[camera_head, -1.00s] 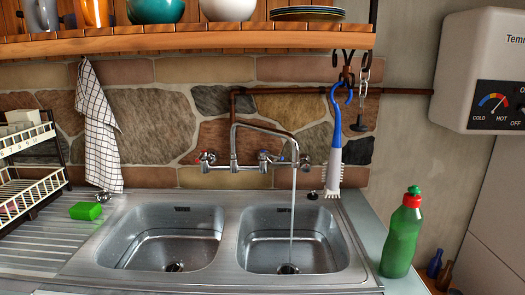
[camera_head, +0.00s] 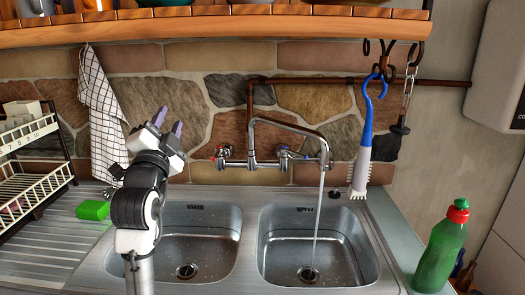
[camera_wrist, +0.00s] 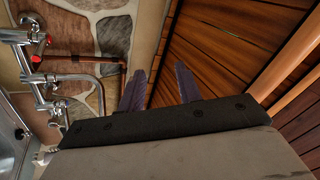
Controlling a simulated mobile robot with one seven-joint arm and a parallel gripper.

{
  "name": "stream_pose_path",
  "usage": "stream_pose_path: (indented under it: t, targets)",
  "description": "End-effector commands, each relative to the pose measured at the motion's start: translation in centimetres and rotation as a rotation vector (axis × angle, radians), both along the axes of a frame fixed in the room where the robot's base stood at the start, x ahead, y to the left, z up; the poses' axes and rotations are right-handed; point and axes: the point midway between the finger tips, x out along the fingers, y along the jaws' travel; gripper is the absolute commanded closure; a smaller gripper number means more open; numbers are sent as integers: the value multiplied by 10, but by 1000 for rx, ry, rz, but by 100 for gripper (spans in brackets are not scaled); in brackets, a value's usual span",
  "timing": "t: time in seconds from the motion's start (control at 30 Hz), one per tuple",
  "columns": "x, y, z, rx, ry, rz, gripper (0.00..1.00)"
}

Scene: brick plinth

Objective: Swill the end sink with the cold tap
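The mixer tap on the stone wall has a blue-marked cold handle (camera_head: 284,151) and a red-marked hot handle (camera_head: 219,154). Its spout (camera_head: 290,126) points over the right basin (camera_head: 278,218), and a stream of water (camera_head: 319,215) falls into it near the drain. The left basin (camera_head: 205,212) has no stream. My gripper (camera_head: 168,121) is raised in front of the left basin, left of the tap and apart from it. Its two fingers are spread and empty, as the wrist view also shows (camera_wrist: 160,68). The red handle (camera_wrist: 36,61) shows at left in the wrist view.
A blue-handled brush (camera_head: 364,145) hangs from a hook right of the tap. A green bottle (camera_head: 440,250) stands at right. A green sponge (camera_head: 92,210), dish rack (camera_head: 35,165) and hanging checked cloth (camera_head: 103,120) are at left. A wooden shelf (camera_head: 215,27) overhangs the tap.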

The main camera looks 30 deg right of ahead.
Motion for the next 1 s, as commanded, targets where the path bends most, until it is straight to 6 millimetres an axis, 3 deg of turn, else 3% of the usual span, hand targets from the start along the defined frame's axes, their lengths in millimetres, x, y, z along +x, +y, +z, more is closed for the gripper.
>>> stream_pose_path:
  t: [0.03, 0.1, 0.2, 0.3, 0.4, 0.57, 1.0]
  targets:
    - [1, -55, -15, 119, 38, -77, 66]
    - [-6, -121, -43, 295, 74, -172, 66]
    - [-25, -193, -82, 513, 93, -293, 66]
    - [-45, -238, -112, 673, 92, -384, 66]
    - [-57, -259, -129, 760, 86, -433, 66]
    - [-57, -274, -136, 790, 84, -451, 66]
    - [-15, -347, -151, 786, 85, -448, 66]
